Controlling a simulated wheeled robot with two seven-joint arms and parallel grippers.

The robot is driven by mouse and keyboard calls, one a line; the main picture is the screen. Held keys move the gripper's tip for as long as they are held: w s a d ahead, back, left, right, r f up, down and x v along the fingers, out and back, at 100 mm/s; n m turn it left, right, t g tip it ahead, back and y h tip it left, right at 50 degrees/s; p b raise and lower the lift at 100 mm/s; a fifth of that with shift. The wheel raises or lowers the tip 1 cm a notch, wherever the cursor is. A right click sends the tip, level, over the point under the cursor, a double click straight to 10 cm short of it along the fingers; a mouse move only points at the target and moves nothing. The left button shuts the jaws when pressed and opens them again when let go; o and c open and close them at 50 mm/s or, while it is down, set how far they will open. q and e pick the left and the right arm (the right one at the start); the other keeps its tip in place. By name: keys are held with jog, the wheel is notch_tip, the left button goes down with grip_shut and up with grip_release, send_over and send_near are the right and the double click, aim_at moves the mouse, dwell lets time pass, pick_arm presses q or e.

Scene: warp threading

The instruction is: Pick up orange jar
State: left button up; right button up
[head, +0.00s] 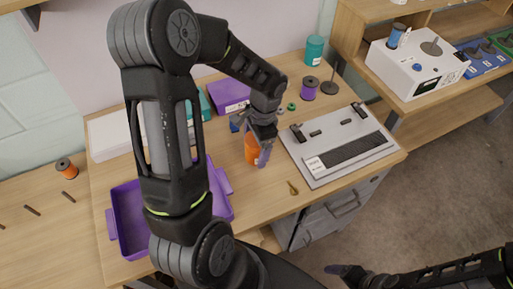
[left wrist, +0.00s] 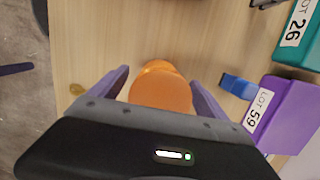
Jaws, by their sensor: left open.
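The orange jar (head: 251,151) stands on the wooden table, left of the grey loom-like device, partly hidden by my left gripper in the head view. My left gripper (head: 262,153) comes down over it from above. In the left wrist view the orange jar (left wrist: 161,90) lies between the two purple fingers of the left gripper (left wrist: 158,88), with a finger on each side. The fingers are open, and gaps show between them and the jar. My right arm shows at the bottom right of the head view, with its gripper (head: 350,274) low beside the table.
A purple tray (head: 127,224) sits at the table's front left. A purple box (head: 230,93) and a teal jar (head: 314,50) stand at the back. The grey device (head: 318,170) is close on the right. A small brass item (head: 293,188) lies at the front edge.

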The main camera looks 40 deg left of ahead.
dwell(0.5)
pick_arm(q)
jog(key=c, duration=1.6)
